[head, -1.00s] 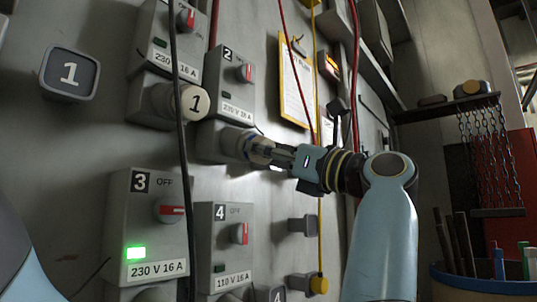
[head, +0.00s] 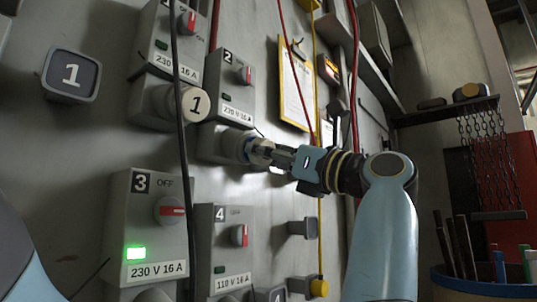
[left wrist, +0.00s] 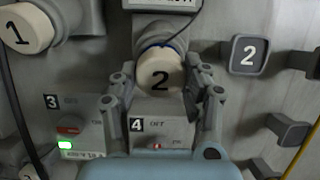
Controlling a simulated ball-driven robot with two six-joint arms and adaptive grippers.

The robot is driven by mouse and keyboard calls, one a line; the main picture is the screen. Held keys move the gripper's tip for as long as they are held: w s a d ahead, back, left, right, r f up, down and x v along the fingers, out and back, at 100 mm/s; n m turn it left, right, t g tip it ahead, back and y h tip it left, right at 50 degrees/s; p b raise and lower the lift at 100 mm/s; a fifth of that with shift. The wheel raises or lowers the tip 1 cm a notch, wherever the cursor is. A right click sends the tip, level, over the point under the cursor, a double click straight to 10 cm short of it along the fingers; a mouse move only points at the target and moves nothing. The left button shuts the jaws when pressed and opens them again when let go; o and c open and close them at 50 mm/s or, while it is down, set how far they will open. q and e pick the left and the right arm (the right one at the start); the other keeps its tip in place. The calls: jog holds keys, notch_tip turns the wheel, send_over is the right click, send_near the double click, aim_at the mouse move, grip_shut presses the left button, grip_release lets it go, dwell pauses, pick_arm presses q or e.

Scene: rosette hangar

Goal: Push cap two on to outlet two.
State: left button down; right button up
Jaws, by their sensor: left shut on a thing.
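Cap two (left wrist: 160,76) is a round cream cap marked 2, held at the mouth of grey outlet two (left wrist: 158,32). A blue ring shows between cap and outlet; I cannot tell how far on the cap sits. My left gripper (left wrist: 162,88) is shut on the cap, with a finger at each side. In the head view, the left gripper (head: 266,153) reaches to outlet two (head: 218,142) below the switch box marked 2 (head: 228,84), and its fingers mostly hide the cap. My right gripper is not in view.
Cap one (head: 195,104) sits on the outlet to the left. A black cable (head: 180,140) hangs beside it. Box 3 (head: 148,228) shows a green light; box 4 (head: 224,245) is below. A yellow cable (head: 319,230) hangs to the right. Plaque 2 (left wrist: 249,55) is right of the cap.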

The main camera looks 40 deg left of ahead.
pick_arm(q)
jog(key=shift+a+r, duration=0.25)
jog(key=shift+a, duration=0.3)
dwell(0.4)
jog(key=c, duration=0.9)
grip_release()
jog(key=shift+c, duration=0.2)
jog(key=o, duration=0.4)
jog(key=shift+r, duration=0.25)
notch_tip(320, 180, up, 9)
jog(key=shift+r, duration=0.2)
